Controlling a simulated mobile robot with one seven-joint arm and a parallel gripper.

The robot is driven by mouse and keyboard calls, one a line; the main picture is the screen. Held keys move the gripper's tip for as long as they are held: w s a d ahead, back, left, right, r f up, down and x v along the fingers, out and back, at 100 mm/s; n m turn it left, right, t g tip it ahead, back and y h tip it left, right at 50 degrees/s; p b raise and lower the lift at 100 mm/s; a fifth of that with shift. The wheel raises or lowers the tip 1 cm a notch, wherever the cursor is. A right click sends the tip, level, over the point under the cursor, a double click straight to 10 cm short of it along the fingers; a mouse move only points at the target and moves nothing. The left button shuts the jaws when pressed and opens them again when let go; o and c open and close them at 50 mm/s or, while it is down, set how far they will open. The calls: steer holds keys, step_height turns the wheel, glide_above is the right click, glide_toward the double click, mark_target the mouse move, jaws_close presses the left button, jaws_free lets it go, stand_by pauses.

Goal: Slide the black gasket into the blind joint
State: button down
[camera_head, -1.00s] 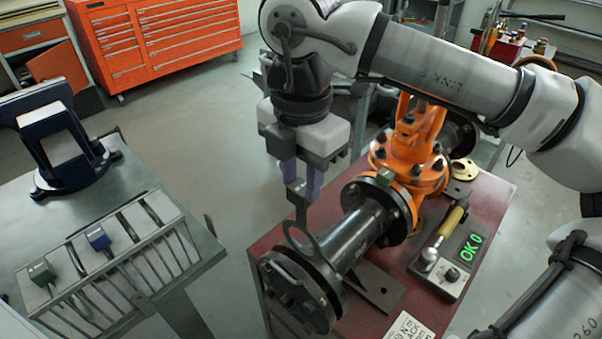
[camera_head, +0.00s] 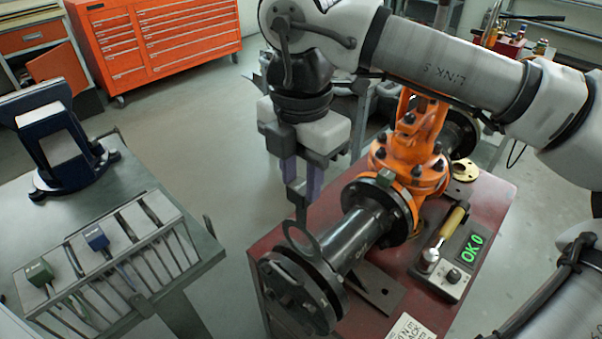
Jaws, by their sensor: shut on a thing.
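My gripper (camera_head: 301,192) is shut on the tab of the black gasket (camera_head: 296,236). It points down, with the gasket hanging below the fingers as a thin ring. The ring is at the top of the blind joint, the gap between the blind flange (camera_head: 290,298) and the pipe flange (camera_head: 325,278) at the near end of the dark pipe. The ring's lower part is hidden by the flanges. I cannot tell how deep it sits in the gap or whether it touches a flange face.
The orange gate valve (camera_head: 408,150) stands behind the pipe on the red bench (camera_head: 490,205). A torque tool (camera_head: 445,232) and a box with a green "OK 0" display (camera_head: 470,248) lie to the right. A rack with green and blue tagged gaskets (camera_head: 97,238) stands at the left.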

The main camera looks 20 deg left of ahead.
mark_target(301, 247)
steer(key=shift+f, duration=0.15)
steer(key=shift+f+b, duration=0.35)
steer(key=shift+b, duration=0.05)
steer(key=shift+f+b, duration=7.2)
steer(key=shift+f, duration=0.9)
steer(key=c, duration=0.9)
jaws_free()
steer(key=shift+c, duration=0.2)
